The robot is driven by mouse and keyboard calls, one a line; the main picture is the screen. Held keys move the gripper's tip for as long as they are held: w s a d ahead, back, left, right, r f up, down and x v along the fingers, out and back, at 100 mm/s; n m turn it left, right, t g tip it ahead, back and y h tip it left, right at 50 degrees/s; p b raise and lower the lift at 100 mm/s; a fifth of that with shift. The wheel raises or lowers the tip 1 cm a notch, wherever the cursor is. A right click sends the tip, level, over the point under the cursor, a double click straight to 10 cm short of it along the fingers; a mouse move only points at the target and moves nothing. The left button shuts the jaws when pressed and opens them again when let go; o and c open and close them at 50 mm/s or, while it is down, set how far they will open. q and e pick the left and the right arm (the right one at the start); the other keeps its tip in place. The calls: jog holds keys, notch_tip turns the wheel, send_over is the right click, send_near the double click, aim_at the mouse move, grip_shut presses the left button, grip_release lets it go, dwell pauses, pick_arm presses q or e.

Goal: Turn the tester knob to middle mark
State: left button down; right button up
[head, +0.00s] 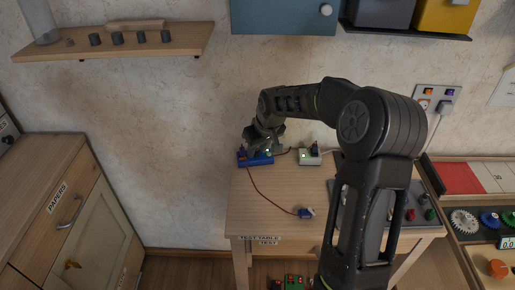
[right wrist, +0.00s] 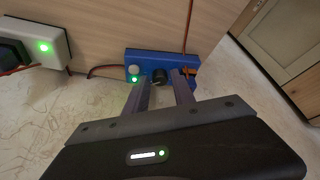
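The tester is a blue box (head: 255,159) at the back left of the test table in the head view. It also shows in the right wrist view (right wrist: 195,60), with a black knob (right wrist: 159,76), a lit green light (right wrist: 134,79) and a pale round button (right wrist: 134,69) on its face. My right gripper (right wrist: 160,82) is open, its two fingers apart and pointing at the box, with the knob between their tips. I cannot tell whether they touch it. In the head view the gripper (head: 264,146) covers the knob. The knob's marks are too small to read. My left gripper is not in view.
A white box (head: 310,157) with a green light stands right of the tester. A red-brown cable runs from the tester to a small blue-and-white plug (head: 305,212) on the test table (head: 255,215). My right arm hides part of a grey panel. A wooden cabinet (head: 75,210) stands left.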

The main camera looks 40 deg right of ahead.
jog(key=shift+c, duration=0.5)
grip_shut()
jog(key=shift+d+n, duration=0.1)
jog(key=shift+n, duration=0.3)
jog(key=n+y, duration=0.2)
jog(key=n, duration=0.2)
jog(key=shift+d+p, duration=0.2)
jog(key=shift+p, duration=0.1)
jog(key=n+y, duration=0.1)
jog(key=n, duration=0.2)
jog(key=shift+w+d+n+g, duration=0.1)
jog(key=shift+n+g, duration=0.3)
jog(key=shift+n+g+y, duration=0.5)
jog(key=shift+n+y, duration=0.2)
jog(key=shift+n, duration=0.9)
